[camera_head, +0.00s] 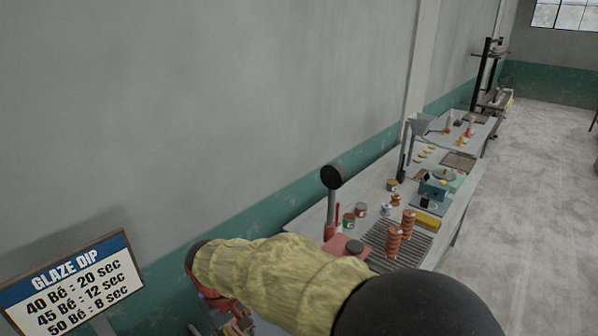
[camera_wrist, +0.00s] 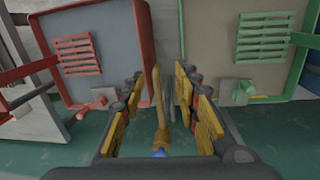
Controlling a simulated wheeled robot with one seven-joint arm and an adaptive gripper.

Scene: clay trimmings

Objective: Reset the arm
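My arm runs across the bottom of the head view in a yellow sleeve, and its far end points down at the left. My gripper (camera_wrist: 160,98) shows in the wrist view with its two yellow-padded finger sets apart. A thin brown stick-like thing (camera_wrist: 158,95) shows in the gap between them, and I cannot tell how far beyond the fingers it is. Neither finger set visibly closes on it.
A glaze dip sign (camera_head: 75,280) stands at lower left. The floor (camera_head: 540,190) at right is clear.

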